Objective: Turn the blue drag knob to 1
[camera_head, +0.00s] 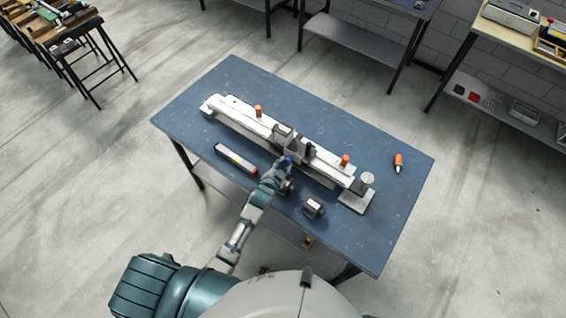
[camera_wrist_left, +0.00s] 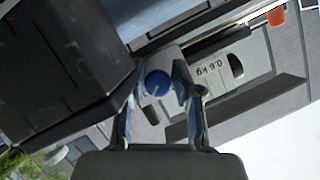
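The blue drag knob (camera_wrist_left: 158,83) is a small round dial on a light grey mount. In the head view it shows as a small blue spot (camera_head: 289,161) on the near side of the long white device (camera_head: 240,118). My left gripper (camera_wrist_left: 158,98) has its two fingers apart, one on each side of the knob. Narrow gaps seem to show beside the knob; contact is not clear. In the head view my left gripper (camera_head: 284,174) is at the device's front. The knob's pointer and scale numbers are too small to read. My right gripper is not in view.
The device lies across a blue table (camera_head: 385,225) with two orange knobs on top. A long bar (camera_head: 236,159), a dark block (camera_head: 314,207) and an orange-capped item (camera_head: 398,162) lie on the table.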

